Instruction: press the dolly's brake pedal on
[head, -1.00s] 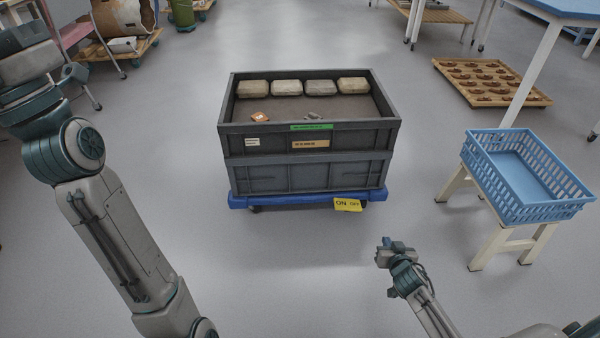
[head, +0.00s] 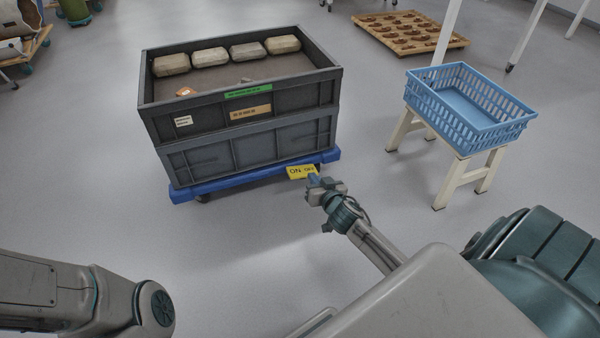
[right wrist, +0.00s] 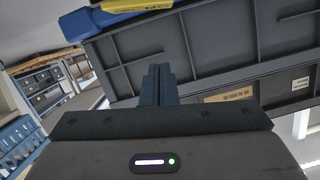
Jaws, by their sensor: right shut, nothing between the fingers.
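The blue dolly (head: 245,178) stands on the floor under a dark grey crate. Its yellow brake pedal (head: 296,172), marked ON and OFF, sticks out at the front right edge. In the right wrist view the pedal (right wrist: 135,5) shows at the top edge, beside the blue dolly (right wrist: 78,24). My right gripper (head: 314,182) is shut and empty, close to the pedal in the head view; its fingertips (right wrist: 158,70) point toward the crate wall in the wrist view. I cannot tell whether it touches the pedal. Of my left arm only links show at lower left.
The grey crate (head: 240,120) holds several pale blocks (head: 210,57) and smaller pieces. A blue basket (head: 470,105) on a cream stand is to the right. A wooden pallet (head: 410,32) with brown pieces lies behind. The floor in front of the dolly is open.

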